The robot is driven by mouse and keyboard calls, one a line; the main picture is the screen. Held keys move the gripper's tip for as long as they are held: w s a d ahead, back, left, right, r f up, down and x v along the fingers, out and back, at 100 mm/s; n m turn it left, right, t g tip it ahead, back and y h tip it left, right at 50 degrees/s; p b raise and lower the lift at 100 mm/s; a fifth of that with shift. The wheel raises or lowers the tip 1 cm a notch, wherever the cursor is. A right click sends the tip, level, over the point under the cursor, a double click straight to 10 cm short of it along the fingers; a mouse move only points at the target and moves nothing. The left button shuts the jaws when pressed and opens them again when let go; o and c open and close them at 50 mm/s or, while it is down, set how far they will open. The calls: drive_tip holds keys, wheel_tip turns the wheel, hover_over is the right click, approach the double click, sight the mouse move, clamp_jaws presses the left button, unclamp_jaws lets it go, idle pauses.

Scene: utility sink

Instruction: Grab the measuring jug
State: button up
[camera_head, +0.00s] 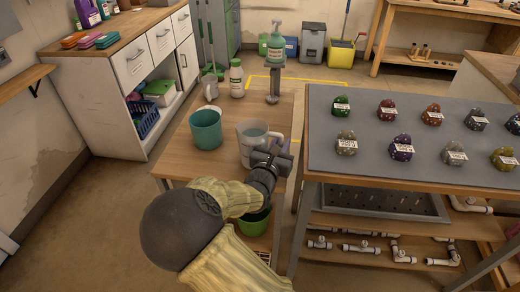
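A clear, pale measuring jug (250,149) stands on the small wooden table, near its front right. Its handle side is on the right. My gripper (276,153) reaches in from the front and overlaps the jug's right side, by the handle. The fingers are small, dark and partly merged with the jug in this view. I cannot tell whether they touch the handle or are open or shut. The lower right of the jug is hidden behind my gripper.
A teal tub (206,130) stands left of the jug. A grey-topped bench (385,170) with labelled lumps adjoins on the right. A green bucket (253,224) sits below.

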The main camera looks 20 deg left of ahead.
idle(0.4)
clamp_jaws()
drive_tip(key=shift+r, duration=0.3)
drive_tip(key=shift+r+p, duration=0.95)
drive_tip(key=shift+r, duration=3.85)
